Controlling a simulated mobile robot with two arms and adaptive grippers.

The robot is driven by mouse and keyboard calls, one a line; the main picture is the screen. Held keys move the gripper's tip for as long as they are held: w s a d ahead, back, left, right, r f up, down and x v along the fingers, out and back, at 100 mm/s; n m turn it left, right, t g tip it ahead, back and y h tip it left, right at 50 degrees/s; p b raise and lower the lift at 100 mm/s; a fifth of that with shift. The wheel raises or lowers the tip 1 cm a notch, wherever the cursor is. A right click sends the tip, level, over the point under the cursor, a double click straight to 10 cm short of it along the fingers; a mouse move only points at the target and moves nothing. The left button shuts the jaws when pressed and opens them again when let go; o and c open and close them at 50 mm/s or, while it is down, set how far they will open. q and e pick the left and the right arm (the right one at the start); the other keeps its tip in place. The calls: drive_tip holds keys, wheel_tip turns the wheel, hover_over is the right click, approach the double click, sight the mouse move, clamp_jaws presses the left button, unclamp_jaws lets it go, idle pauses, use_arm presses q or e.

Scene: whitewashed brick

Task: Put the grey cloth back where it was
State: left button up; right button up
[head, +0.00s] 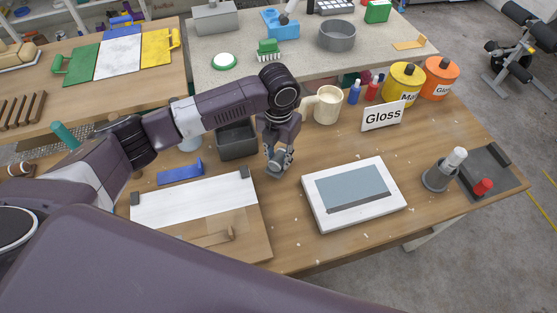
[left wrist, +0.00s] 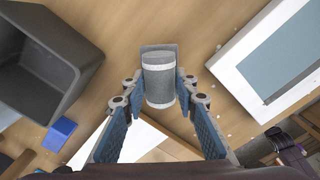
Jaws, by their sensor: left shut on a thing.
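My left gripper (head: 279,160) points down over the middle of the wooden table (head: 285,235). In the head view the roll (head: 275,169) is partly hidden by the fingers. It is upright, at or just above the tabletop; I cannot tell whether it touches. My right gripper is not in view.
A white-framed panel (head: 354,193) lies to the right. A white board (head: 193,202) lies front left.

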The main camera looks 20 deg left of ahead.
use_arm(q)
wheel_tip(320, 180, down, 2)
drive_tip(key=shift+f, duration=0.25)
drive_tip(key=shift+f, duration=0.1)
drive_tip(key=shift+f, duration=0.1)
drive_tip(key=o, duration=1)
